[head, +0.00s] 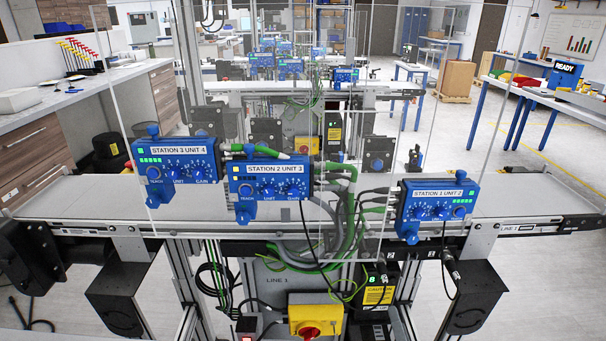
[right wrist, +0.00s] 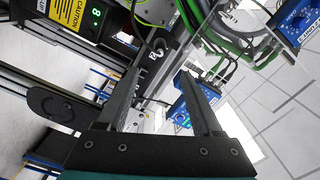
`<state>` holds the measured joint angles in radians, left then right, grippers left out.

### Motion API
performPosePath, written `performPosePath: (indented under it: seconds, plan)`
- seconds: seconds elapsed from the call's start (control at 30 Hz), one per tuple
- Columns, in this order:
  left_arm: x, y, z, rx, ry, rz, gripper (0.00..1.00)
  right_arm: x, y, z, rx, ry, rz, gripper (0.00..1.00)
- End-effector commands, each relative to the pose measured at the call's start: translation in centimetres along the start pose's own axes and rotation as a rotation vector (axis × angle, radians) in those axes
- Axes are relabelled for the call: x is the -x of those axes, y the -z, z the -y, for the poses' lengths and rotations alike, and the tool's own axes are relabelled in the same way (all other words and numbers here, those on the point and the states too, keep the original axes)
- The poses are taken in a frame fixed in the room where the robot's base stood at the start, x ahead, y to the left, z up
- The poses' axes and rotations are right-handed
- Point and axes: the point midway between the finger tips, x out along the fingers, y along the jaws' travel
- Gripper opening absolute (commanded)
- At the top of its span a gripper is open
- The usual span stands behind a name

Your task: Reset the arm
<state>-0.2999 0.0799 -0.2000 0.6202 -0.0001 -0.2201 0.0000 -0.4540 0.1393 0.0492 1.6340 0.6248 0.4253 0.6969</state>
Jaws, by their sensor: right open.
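My right gripper (right wrist: 158,78) shows in the right wrist view with its two dark fingers apart and nothing between them. I cannot make it out clearly in the head view, and my left gripper does not show. Behind the right finger in the wrist view is a blue control unit (right wrist: 187,108), partly hidden by that finger. In the head view, three blue units sit along the front of the near conveyor: station 3 unit 4 (head: 178,174), station 2 unit 3 (head: 270,179) and station 1 unit 2 (head: 437,208).
The near conveyor belt (head: 540,190) crosses the head view, with clear panels (head: 125,100) standing over it. Green and black cables hang between the units. A yellow box with a red knob (head: 315,318) is below. In the wrist view, a caution-labelled panel (right wrist: 95,15) is at upper left.

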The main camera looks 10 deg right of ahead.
Motion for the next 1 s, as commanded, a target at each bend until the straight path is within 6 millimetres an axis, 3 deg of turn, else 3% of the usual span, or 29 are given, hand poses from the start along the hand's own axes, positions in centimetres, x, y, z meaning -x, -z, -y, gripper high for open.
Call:
performPosePath:
  seconds: [0.13,0.27,0.47,0.6,0.8,0.9,1.0]
  plan:
    - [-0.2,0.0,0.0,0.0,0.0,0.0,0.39,0.5,-1.8,-2.2,0.059,-0.048,0.052,0.67]
    - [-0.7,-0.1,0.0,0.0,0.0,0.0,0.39,2.4,-6.3,-7.7,0.221,-0.163,0.202,0.67]
    - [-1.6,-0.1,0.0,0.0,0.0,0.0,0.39,9.7,-14.3,-18.7,0.566,-0.359,0.571,0.67]
    - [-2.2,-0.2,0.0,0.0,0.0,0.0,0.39,17.2,-18.0,-25.5,0.807,-0.454,0.872,0.67]
    - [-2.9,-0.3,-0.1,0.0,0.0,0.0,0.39,28.0,-19.4,-32.2,1.09,-0.516,1.287,0.67]
    - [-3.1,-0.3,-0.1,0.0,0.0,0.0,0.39,31.5,-19.1,-33.8,1.175,-0.52,1.426,0.67]
    - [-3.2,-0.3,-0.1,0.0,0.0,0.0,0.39,33.4,-18.7,-34.6,1.22,-0.52,1.505,0.67]
